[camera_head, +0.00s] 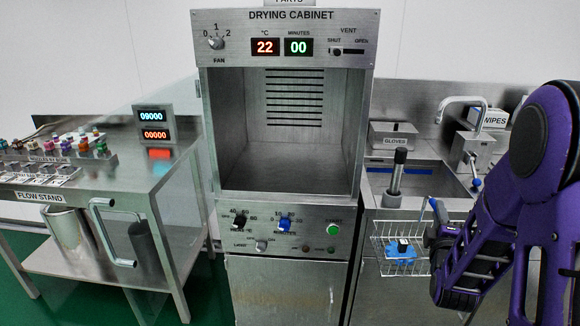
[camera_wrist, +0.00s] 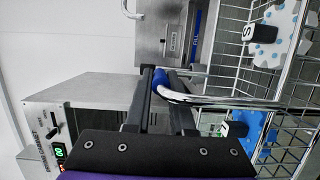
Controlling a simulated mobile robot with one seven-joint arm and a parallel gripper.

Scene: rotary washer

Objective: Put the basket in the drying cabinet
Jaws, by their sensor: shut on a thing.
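The wire basket (camera_head: 385,243) hangs to the right of the drying cabinet (camera_head: 213,140), in front of the sink. A blue part with a black and white top (camera_head: 402,250) is in it. My gripper (camera_head: 436,222) is shut on the basket's handle. In the wrist view my gripper's dark fingers (camera_wrist: 165,78) close around the blue grip of the handle, and the basket (camera_wrist: 243,85) extends to the right, tilted in that picture. The cabinet's chamber is open at the front and looks empty. Its display reads 22 and 00. The fingertips are small in the head view.
The flow stand (camera_head: 100,205) is at left. The cabinet's lower panel (camera_head: 285,230) carries knobs and a green button. Green floor shows between.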

